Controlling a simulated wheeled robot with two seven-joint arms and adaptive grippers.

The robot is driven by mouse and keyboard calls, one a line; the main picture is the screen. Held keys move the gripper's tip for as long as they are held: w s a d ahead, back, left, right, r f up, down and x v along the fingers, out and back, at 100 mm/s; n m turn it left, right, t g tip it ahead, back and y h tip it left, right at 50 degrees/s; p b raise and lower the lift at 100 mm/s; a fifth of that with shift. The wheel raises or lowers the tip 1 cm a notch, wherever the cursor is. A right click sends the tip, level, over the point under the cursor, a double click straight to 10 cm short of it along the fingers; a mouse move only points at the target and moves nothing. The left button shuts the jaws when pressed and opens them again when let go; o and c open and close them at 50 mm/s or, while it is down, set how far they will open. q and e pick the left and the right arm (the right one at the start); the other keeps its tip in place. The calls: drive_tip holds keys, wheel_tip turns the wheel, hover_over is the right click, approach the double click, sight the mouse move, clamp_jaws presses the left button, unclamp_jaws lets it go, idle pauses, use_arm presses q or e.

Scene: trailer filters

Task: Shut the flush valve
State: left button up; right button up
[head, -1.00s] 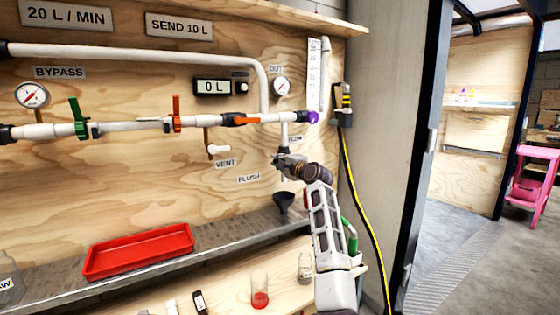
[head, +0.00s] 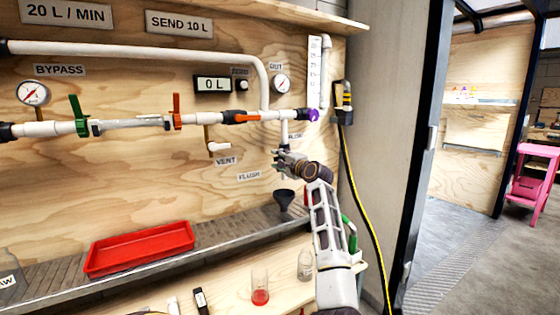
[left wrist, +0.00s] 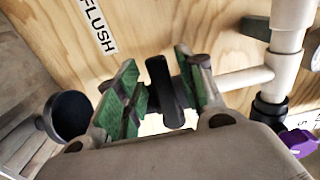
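In the head view my left gripper (head: 285,160) covers the valve, above and right of the FLUSH label (head: 248,176). My right gripper is not in view.
A black funnel (head: 284,200) stands below the gripper; it also shows in the left wrist view (left wrist: 70,115). The vent valve (head: 215,147), a purple fitting (head: 313,115) and a yellow-black cable (head: 358,190) are near. A red tray (head: 140,250) sits on the ledge.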

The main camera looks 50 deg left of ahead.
use_arm(q)
drive_tip(key=shift+d, duration=0.15)
drive_tip(key=s+d, duration=0.1)
drive_tip(key=d, duration=1)
drive_tip(key=shift+d, duration=0.35)
idle(0.6)
